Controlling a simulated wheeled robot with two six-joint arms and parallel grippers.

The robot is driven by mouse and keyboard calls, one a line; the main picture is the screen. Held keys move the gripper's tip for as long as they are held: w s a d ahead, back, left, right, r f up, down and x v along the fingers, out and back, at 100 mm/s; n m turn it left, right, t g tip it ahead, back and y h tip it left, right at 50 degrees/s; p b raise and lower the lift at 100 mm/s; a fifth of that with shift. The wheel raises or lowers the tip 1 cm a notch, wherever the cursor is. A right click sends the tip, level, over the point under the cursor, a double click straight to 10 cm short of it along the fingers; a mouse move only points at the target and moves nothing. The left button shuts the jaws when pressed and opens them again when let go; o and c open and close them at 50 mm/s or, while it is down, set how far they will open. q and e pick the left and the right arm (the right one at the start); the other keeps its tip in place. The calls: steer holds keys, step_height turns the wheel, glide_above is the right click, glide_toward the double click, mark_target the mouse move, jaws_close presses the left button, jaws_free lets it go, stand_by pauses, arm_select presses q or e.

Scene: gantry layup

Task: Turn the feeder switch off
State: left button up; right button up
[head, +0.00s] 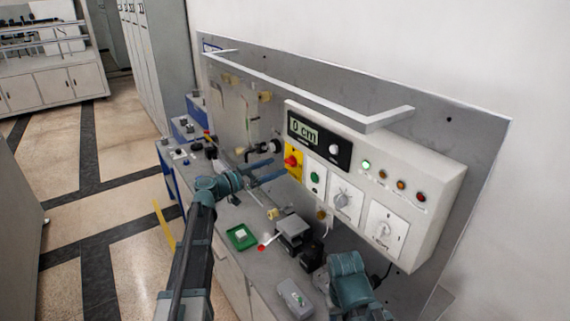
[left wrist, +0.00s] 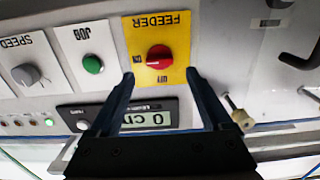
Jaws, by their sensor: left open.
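The feeder switch is a red rotary knob (head: 291,161) on a yellow plate (head: 294,174) at the left end of the control box. A small pale mark shows on the left part of the knob. My left gripper (head: 278,169) is open and empty in front of the yellow plate. In the left wrist view its fingertips (left wrist: 160,76) are spread to either side below the knob, apart from it. My right gripper's jaws do not show.
The control box also carries a display (head: 305,131) reading 0 cm, a green JOG button (head: 315,177), a SPEED knob (head: 342,201) and lamps. A metal rail (head: 320,92) juts out above. Below, the bench holds a green tray (head: 241,237) and grey blocks.

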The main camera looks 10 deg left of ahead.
mark_target(287, 162)
arm_select(q)
steer(key=shift+x, duration=2.45)
steer(key=shift+c, duration=0.3)
jaws_close()
